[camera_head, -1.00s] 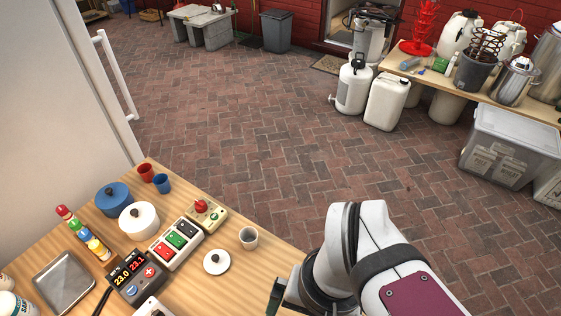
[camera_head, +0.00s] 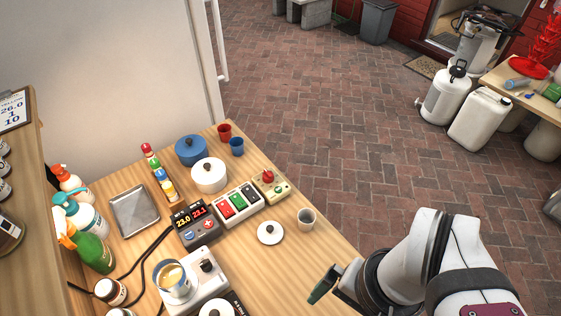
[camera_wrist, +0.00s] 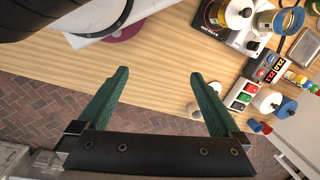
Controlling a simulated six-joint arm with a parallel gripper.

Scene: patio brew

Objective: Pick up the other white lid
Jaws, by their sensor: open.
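A white lid (camera_head: 270,232) with a dark knob lies on the wooden table, and it also shows in the wrist view (camera_wrist: 215,87). A white pot (camera_head: 209,175) behind the button box has a white lid with a dark knob on it.
A grey cup (camera_head: 306,219) stands right of the loose lid. A button box (camera_head: 238,204), a display unit (camera_head: 196,226) and a stirrer plate with a beaker (camera_head: 175,282) stand around it. Bottles (camera_head: 92,245) and a metal tray (camera_head: 134,211) are at left. Bare table lies between lid and gripper.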

